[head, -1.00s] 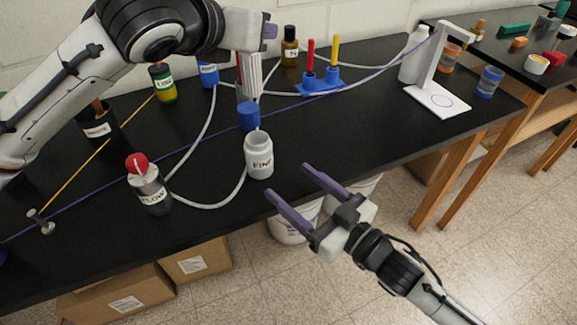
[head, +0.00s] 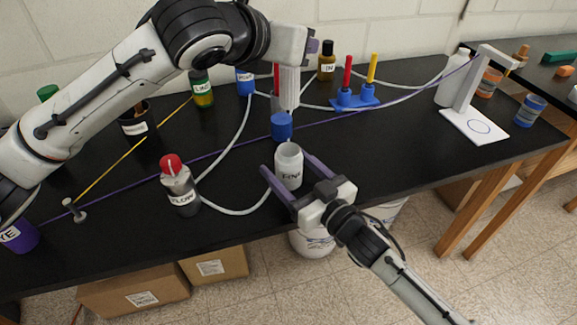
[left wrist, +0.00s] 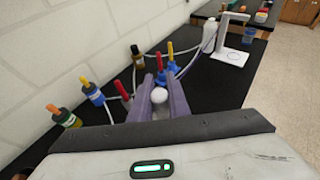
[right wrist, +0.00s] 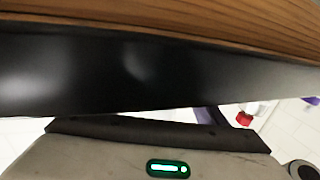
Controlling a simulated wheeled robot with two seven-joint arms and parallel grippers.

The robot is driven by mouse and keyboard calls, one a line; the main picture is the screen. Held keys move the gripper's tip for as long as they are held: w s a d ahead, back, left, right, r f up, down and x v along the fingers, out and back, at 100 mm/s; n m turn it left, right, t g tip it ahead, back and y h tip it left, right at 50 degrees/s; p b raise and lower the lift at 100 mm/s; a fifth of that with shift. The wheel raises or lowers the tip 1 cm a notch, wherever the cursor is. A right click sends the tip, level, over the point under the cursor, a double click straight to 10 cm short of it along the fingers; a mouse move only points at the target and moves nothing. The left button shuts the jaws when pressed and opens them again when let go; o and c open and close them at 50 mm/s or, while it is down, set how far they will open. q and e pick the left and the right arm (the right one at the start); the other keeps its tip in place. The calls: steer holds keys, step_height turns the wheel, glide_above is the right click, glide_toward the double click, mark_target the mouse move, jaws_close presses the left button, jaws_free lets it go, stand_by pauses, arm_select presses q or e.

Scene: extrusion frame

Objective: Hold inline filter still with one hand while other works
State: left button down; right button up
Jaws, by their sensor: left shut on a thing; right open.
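A white ribbed cylinder with a blue lower end (head: 281,126), which looks like the inline filter, stands upright near the back of the black bench. My left gripper (head: 310,48) is shut on its upper part; in the left wrist view its pale top (left wrist: 159,96) sits between the two purple fingers. A white open-topped jar labelled FINE (head: 289,168) stands in front of the filter. My right gripper (head: 287,164) is open, with one finger on each side of this jar. Whether the fingers touch the jar cannot be told. The right wrist view does not clearly show the jar.
A red-capped FLOW bottle (head: 180,186) stands left of the jar, with white tubing beside it. A blue rack (head: 355,98) holds red and yellow rods at the back. A white stand (head: 475,122) is at the right. Yellow and purple cords cross the bench (head: 400,150).

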steer(key=c, duration=1.2)
arm_select(q)
step_height(320, 180, down, 13)
stand_by(0.7)
steer(key=c, duration=1.6)
jaws_free()
steer(key=shift+r, duration=0.1)
steer(key=shift+s, duration=0.1)
steer(key=v, duration=1.2)
